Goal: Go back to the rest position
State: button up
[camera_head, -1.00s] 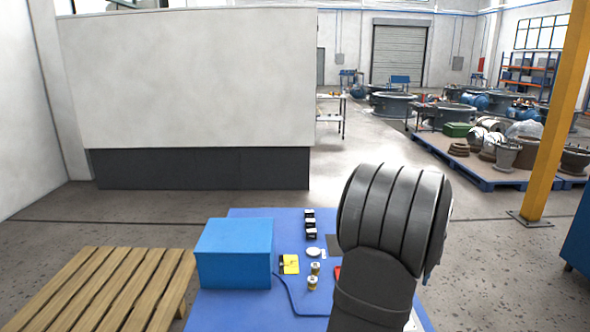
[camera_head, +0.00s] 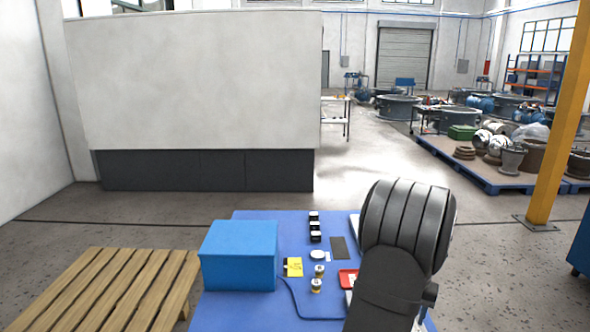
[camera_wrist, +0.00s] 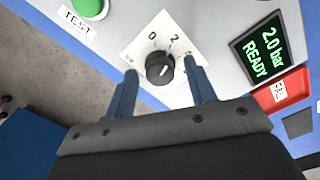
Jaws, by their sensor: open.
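In the wrist view my gripper (camera_wrist: 161,66) is open and empty, its two blue fingers apart. Between the fingertips in the picture is a black rotary knob (camera_wrist: 160,69) on a white plate marked 0 and 2; I cannot tell how far the fingers are from it. A green button (camera_wrist: 90,8) labelled TEST is at upper left. A display (camera_wrist: 268,46) reads "2.0 bar READY" at right. In the head view the arm hides my gripper.
In the head view a blue table (camera_head: 255,310) carries a blue box (camera_head: 238,256), a yellow item (camera_head: 294,267), small brass-coloured parts (camera_head: 316,285), black pieces (camera_head: 315,226) and a red item (camera_head: 347,278). A wooden pallet (camera_head: 100,290) stands at left, a yellow post (camera_head: 560,120) at right.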

notch_tip(320, 180, up, 17)
notch_tip(320, 180, down, 16)
jog(key=shift+f, duration=0.6)
jog(key=n, duration=0.3)
jog(key=shift+r+n, duration=0.1)
jog(key=shift+n, duration=0.2)
jog(key=n, duration=0.4)
jog(key=shift+r+n, duration=0.2)
jog(key=shift+n, duration=0.1)
notch_tip(320, 180, up, 10)
jog(key=shift+f, duration=0.25)
